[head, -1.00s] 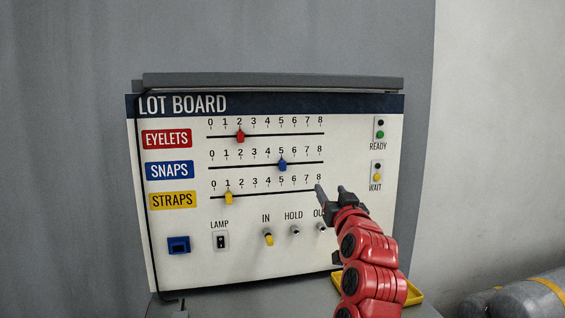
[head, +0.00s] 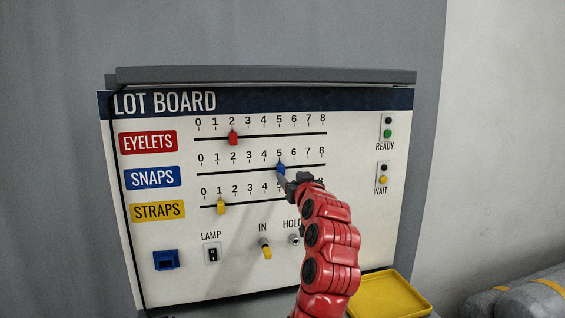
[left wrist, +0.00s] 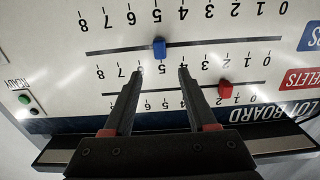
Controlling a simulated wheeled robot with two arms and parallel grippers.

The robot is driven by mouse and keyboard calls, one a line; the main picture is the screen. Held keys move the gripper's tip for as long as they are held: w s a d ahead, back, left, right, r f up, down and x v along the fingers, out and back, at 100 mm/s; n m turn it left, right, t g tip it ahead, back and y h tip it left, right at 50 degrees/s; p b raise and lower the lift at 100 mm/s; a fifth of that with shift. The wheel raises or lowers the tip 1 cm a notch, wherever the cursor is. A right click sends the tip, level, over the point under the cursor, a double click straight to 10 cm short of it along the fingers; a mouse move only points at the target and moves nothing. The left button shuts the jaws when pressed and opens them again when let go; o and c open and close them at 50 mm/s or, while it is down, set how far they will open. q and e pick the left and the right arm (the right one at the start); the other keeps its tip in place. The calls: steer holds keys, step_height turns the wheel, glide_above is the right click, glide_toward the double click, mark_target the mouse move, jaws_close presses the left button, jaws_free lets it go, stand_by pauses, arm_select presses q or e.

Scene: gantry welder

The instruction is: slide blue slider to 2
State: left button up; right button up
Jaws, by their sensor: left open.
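The blue slider (head: 281,168) sits at 5 on the SNAPS scale, the middle row of the board; it also shows upside down in the left wrist view (left wrist: 159,47). My left gripper (head: 289,181) is at the board just below and right of the blue slider. In the left wrist view its two fingers (left wrist: 161,72) are open and empty, with the blue slider just beyond the tips, lined up with the gap between them. Whether a finger touches it I cannot tell. The 2 mark is to the left on the same row. My right gripper is not in view.
The red slider (head: 233,138) is at 2 on the row above, and the yellow slider (head: 220,206) is at 1 on the row below. Knobs (head: 266,249) and a lamp switch (head: 212,254) are lower. A yellow tray (head: 390,296) lies at lower right.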

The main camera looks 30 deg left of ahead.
mark_target(282, 167)
arm_select(q)
steer(key=p+x, duration=0.2)
steer(key=x, duration=0.6)
steer(key=shift+s+a+r+p, duration=0.1)
steer(key=shift+r+p, duration=0.05)
steer(key=shift+p, duration=0.25)
steer(key=shift+w+a, duration=0.3)
steer(key=shift+w, duration=0.05)
jaws_close()
stand_by(0.6)
